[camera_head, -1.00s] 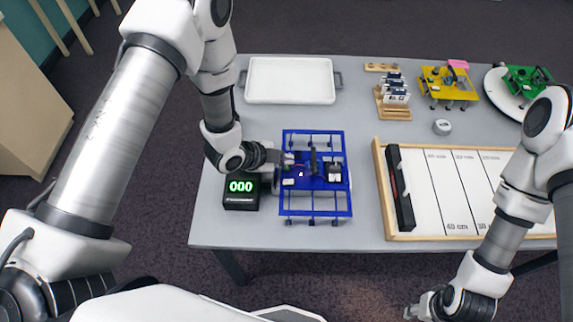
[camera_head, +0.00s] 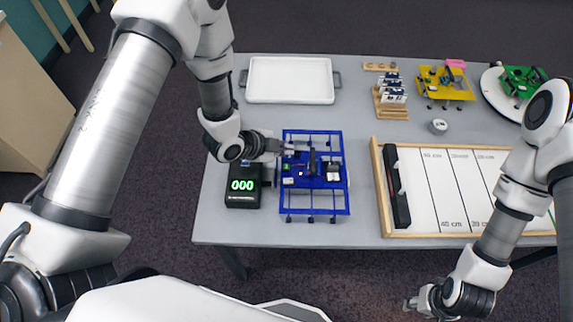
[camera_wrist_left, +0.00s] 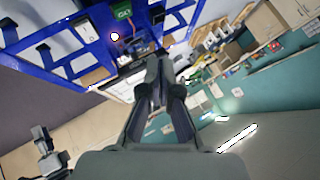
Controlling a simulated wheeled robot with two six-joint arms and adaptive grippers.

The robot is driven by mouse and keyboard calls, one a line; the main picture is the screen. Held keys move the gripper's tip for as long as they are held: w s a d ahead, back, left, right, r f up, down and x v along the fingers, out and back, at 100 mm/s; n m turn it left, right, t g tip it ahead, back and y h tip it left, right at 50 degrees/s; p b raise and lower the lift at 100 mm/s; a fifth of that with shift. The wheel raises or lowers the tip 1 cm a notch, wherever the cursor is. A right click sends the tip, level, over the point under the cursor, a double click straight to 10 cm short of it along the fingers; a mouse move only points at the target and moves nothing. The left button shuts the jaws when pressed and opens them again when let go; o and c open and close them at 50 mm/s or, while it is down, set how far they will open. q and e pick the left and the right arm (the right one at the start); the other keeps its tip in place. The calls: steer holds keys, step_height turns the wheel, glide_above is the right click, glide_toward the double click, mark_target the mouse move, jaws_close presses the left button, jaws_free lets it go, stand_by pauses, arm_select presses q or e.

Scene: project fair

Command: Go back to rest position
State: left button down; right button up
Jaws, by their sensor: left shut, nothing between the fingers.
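My left gripper (camera_head: 287,149) is shut and empty, its tips at the left side of the blue frame (camera_head: 314,212) on the table. In the left wrist view its closed fingers (camera_wrist_left: 160,65) point toward the blue frame (camera_wrist_left: 60,45), which fills the upper left. Whether the tips touch the frame cannot be told. A wired board with a white switch sits in the frame. My right gripper (camera_head: 412,305) hangs beyond the table's front edge at the lower right; its fingers are too small to read.
A black counter (camera_head: 243,200) reading 000 stands left of the frame, under my left wrist. A white tray (camera_head: 290,99), a card rack (camera_head: 391,112), a yellow frame (camera_head: 432,91), a green frame (camera_head: 517,91), a grey puck (camera_head: 438,127) and a wood-rimmed board (camera_head: 380,190) share the table.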

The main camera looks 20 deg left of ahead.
arm_select(q)
steer(key=s+f+n, duration=0.1)
steer(key=s+a+f+n+y+b, duration=0.1)
steer(key=s+f, duration=0.1)
steer(key=s+a+f+n+g+b, duration=0.1)
steer(key=f, duration=0.1)
steer(key=shift+s+f+n, duration=0.25)
steer(key=shift+s+n, duration=0.05)
steer(key=s+a+f+n+g+y+b, duration=0.1)
steer(key=s+f+n, duration=0.1)
steer(key=s, duration=0.1)
steer(key=s+a+f+n+g, duration=0.1)
steer(key=s+f+n, duration=0.1)
steer(key=s+f, duration=0.1)
steer(key=s+a+f+n+y+b, duration=0.1)
steer(key=s+a+f+n, duration=0.1)
steer(key=s, duration=0.2)
steer(key=shift+f+n+g+y+b, duration=0.25)
steer(key=shift+n+g+y+b, duration=0.05)
steer(key=shift+g+b, duration=0.1)
steer(key=s+a+f+n+g+y+b, duration=0.1)
steer(key=s+a+f+n+g+y, duration=0.1)
steer(key=s+n, duration=0.5)
steer(key=s+a+f+g, duration=0.1)
steer(key=s, duration=0.4)
steer(key=shift+a, duration=0.25)
